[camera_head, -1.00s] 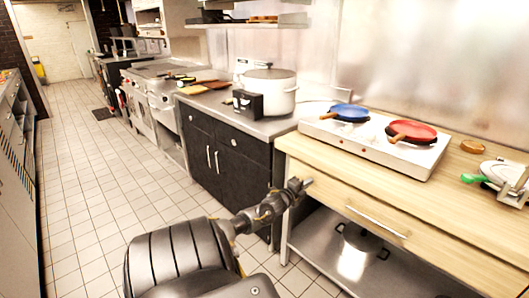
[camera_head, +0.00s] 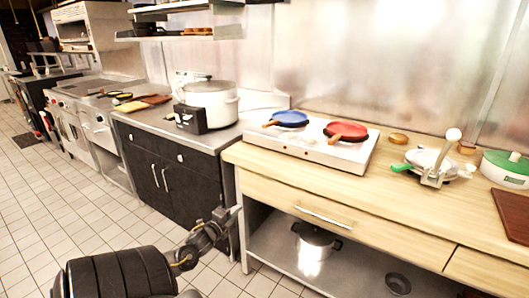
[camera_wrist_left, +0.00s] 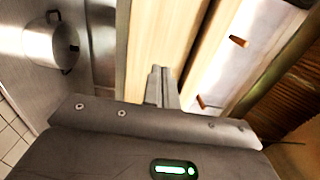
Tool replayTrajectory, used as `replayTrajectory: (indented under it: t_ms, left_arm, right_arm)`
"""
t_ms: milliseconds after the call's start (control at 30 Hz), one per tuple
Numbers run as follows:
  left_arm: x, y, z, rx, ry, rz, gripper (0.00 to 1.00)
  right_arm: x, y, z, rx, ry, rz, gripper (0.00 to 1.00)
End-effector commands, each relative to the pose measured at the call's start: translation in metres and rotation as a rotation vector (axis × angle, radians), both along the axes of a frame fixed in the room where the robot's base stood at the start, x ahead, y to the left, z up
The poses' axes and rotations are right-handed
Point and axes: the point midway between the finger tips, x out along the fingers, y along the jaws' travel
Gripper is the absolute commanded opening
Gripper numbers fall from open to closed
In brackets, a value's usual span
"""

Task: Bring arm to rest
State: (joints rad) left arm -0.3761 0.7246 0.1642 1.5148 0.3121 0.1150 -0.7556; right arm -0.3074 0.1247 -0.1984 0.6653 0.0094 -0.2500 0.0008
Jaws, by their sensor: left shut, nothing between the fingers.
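My left gripper (camera_head: 232,214) is low in the head view, its arm coming in from the bottom left. It is shut and empty, in front of the gap between the dark cabinet and the wooden counter (camera_head: 262,163). In the left wrist view the closed fingers (camera_wrist_left: 160,88) point toward the counter's wooden edge (camera_wrist_left: 150,40). The fingers show nothing between them. I cannot tell how far they are from the wood. My right gripper is not in view.
A white hob (camera_head: 300,150) carries a blue pan (camera_head: 290,118) and a red pan (camera_head: 346,131). A steel pot (camera_head: 314,243) stands on the lower shelf (camera_head: 270,250). A white pot (camera_head: 211,101) stands on the dark cabinet (camera_head: 165,170). The tiled floor (camera_head: 40,220) at left is clear.

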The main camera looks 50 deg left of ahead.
Motion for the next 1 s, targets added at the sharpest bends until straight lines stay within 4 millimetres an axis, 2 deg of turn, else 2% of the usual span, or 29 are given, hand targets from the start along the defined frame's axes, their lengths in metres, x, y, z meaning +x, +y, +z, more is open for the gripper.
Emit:
replayTrajectory:
  t_ms: [367, 433, 467, 533, 667, 700, 800, 867, 900, 1000]
  left_arm:
    - [-0.001, 0.001, -0.002, -0.050, -0.008, 0.007, 0.00]
    - [-0.006, 0.010, -0.019, -0.144, 0.016, 0.038, 0.00]
    - [-0.011, 0.015, -0.033, -0.186, 0.043, 0.059, 0.00]
    - [-0.029, 0.022, -0.075, -0.291, 0.109, 0.118, 0.00]
    - [-0.076, 0.015, -0.168, -0.498, 0.244, 0.251, 0.00]
    - [-0.093, 0.009, -0.195, -0.557, 0.285, 0.292, 0.00]
    - [-0.138, -0.016, -0.260, -0.692, 0.387, 0.395, 0.00]
    - [-0.166, -0.035, -0.296, -0.766, 0.447, 0.457, 0.00]
    - [-0.186, -0.051, -0.318, -0.812, 0.488, 0.497, 0.00]
    - [-0.234, -0.095, -0.367, -0.917, 0.592, 0.592, 0.00]
  right_arm:
    - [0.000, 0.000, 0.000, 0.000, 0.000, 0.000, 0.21]
    - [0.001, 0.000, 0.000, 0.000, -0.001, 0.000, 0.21]
    - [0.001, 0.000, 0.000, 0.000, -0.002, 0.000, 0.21]
    - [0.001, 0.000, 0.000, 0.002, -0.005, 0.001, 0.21]
    - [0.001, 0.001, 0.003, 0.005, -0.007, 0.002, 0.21]
    - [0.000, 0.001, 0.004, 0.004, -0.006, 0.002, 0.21]
    - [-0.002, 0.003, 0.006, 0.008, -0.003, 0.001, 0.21]
    - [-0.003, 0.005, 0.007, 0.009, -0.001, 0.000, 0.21]
    - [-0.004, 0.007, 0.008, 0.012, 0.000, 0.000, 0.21]
    - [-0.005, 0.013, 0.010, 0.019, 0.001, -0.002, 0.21]
